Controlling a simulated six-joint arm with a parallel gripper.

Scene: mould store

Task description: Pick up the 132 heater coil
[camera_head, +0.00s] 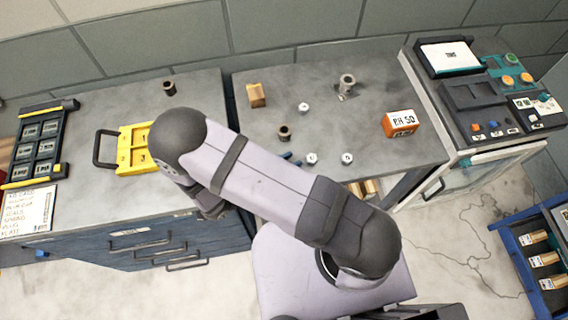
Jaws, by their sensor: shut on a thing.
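My arm reaches across the front of the benches and hides my gripper's fingers and anything between them. Only dark wrist parts show below the arm's left end. I cannot make out a 132 label on any part. Dark ring-shaped parts stand on the benches: one (169,88) at the back of the left bench, one (285,133) in the middle of the right bench. A larger grey flanged part (347,83) stands at the back of the right bench. I cannot tell whether any of these is a heater coil.
A yellow numbered tray (137,157) and a black rack (38,143) are on the left bench. White-topped parts (303,108), a brass block (256,95) and an orange box (400,123) are on the right bench. A control console (480,95) stands right; a blue crate (513,235) is lower right.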

